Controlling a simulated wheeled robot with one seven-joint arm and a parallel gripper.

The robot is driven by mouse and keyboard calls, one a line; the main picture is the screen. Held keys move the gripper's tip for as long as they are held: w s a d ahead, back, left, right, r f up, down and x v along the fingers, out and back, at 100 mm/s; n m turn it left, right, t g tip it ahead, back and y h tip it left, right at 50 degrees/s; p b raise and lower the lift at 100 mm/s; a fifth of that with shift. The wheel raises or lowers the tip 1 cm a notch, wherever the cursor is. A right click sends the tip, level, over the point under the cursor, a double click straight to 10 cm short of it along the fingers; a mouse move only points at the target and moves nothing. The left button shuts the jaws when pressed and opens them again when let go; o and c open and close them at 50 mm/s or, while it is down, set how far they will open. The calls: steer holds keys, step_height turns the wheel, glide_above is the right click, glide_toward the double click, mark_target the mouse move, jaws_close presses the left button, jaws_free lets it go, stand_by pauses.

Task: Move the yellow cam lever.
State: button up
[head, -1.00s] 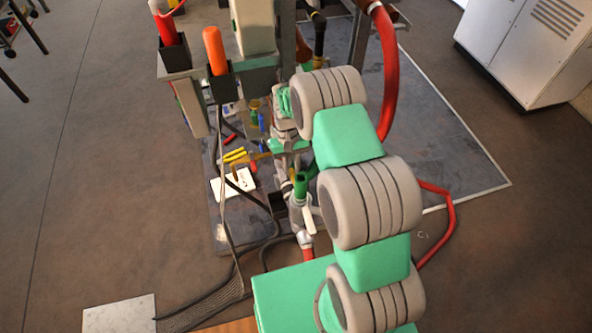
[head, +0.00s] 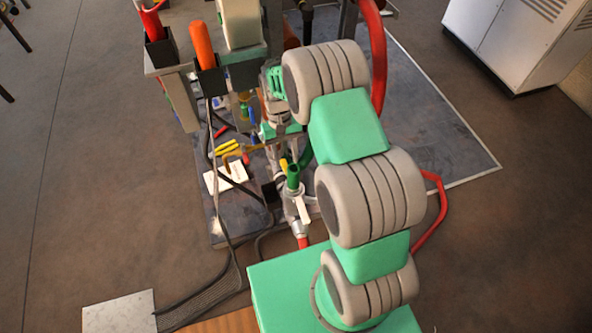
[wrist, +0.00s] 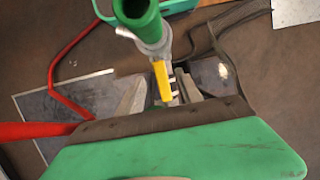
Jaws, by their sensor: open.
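The yellow cam lever (wrist: 161,80) is a short flat bar beside a green hose coupling (wrist: 139,16) on a grey metal fitting. In the wrist view my gripper (wrist: 158,90) is open, with one grey finger on each side of the lever in the picture. I cannot tell whether either finger touches it. In the head view a small yellow piece that looks like the lever (head: 283,165) shows beside the upright green coupling (head: 293,176). My fingers cannot be made out clearly there, near my arm's far end.
A red hose (head: 437,205) curves around the right side. Black cables (head: 222,230) run down the left. A grey bench (head: 215,222) holds a white card (head: 226,177) and yellow-handled tools (head: 228,147). A white cabinet (head: 505,50) stands at the far right.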

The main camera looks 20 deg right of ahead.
steer(key=s+r+p, duration=0.1)
steer(key=s+r, duration=0.6)
steer(key=s, duration=0.5)
steer(key=shift+r, duration=0.35)
